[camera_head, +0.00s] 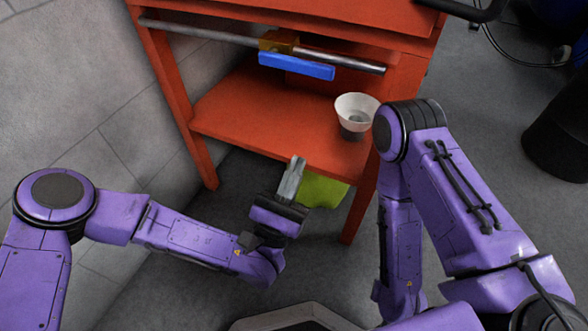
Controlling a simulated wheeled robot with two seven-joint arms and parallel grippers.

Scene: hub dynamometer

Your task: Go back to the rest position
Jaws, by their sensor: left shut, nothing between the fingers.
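My left gripper (296,163) is shut and empty. It points up and away, in front of the lower edge of the red cart's shelf. My left arm comes in from the left and is bent at the elbow. My right arm is folded on the right side of the picture, with its upper link raised and another link hanging down. My right gripper is not visible.
A red cart (238,112) stands ahead, with a white bowl (356,103) on its shelf. A metal bar (205,32) with a blue handle (297,66) crosses above the shelf. A yellow-green object (322,191) is below. A grey wall (75,95) is at left, a black bin (560,135) at right.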

